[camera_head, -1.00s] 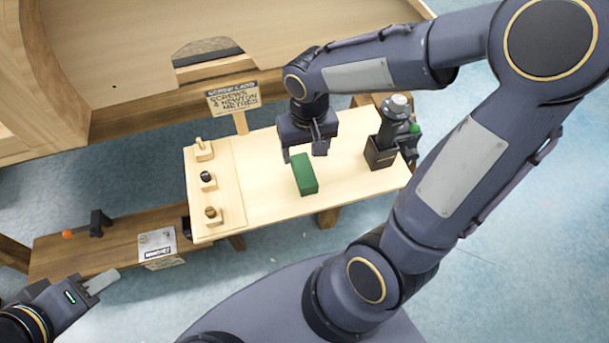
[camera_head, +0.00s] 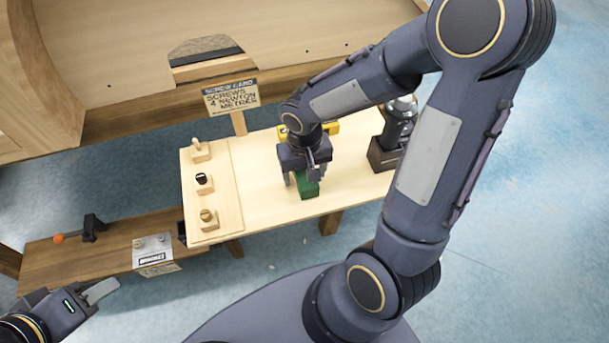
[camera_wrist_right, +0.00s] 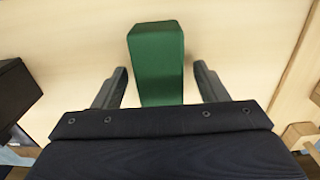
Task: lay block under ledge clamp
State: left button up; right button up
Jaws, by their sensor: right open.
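The green block (camera_head: 307,190) lies on the pale wooden table, partly covered by my right gripper (camera_head: 305,180). In the right wrist view the block (camera_wrist_right: 157,55) lies between the two open fingers (camera_wrist_right: 160,85), with a gap visible on each side. A black clamp-like piece (camera_head: 91,227) with an orange knob (camera_head: 58,238) stands on the low brown bench at the left. I cannot tell for sure that it is the ledge clamp. My left gripper (camera_head: 100,291) is at the lower left, away from the block; its finger opening is not clear.
The pale table (camera_head: 265,205) holds a strip with several small pegged blocks at its left. A dark tool in a holder (camera_head: 385,155) stands at its right, partly behind my arm. A sign (camera_head: 231,96) stands at the back. A metal plate (camera_head: 152,248) sits on the low bench (camera_head: 60,260).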

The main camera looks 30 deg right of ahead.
aim_at(304, 171)
jog(key=c, duration=1.2)
jog(key=shift+r, duration=0.55)
notch_tip(304, 171, up, 3)
jog(key=shift+f+p, duration=0.2)
jog(key=shift+p, duration=0.5)
jog(key=s+r, duration=0.1)
jog(key=s+a+r+p, duration=0.1)
jog(key=r, duration=0.1)
jog(key=s+a+r+p, duration=0.1)
jog(key=s+r, duration=0.1)
jog(key=shift+a+r, duration=0.25)
jog(key=shift+s+a+r+p, duration=0.2)
jog(key=shift+s+a+r, duration=0.55)
jog(key=shift+s, duration=0.6)
jog(key=shift+s+a+r+p, duration=0.2)
jog(key=shift+s+a+r, duration=0.3)
jog(key=shift+s+a, duration=0.65)
jog(key=shift+s+a+r+p, duration=0.2)
jog(key=shift+s+a+r, duration=0.4)
jog(key=shift+s, duration=1)
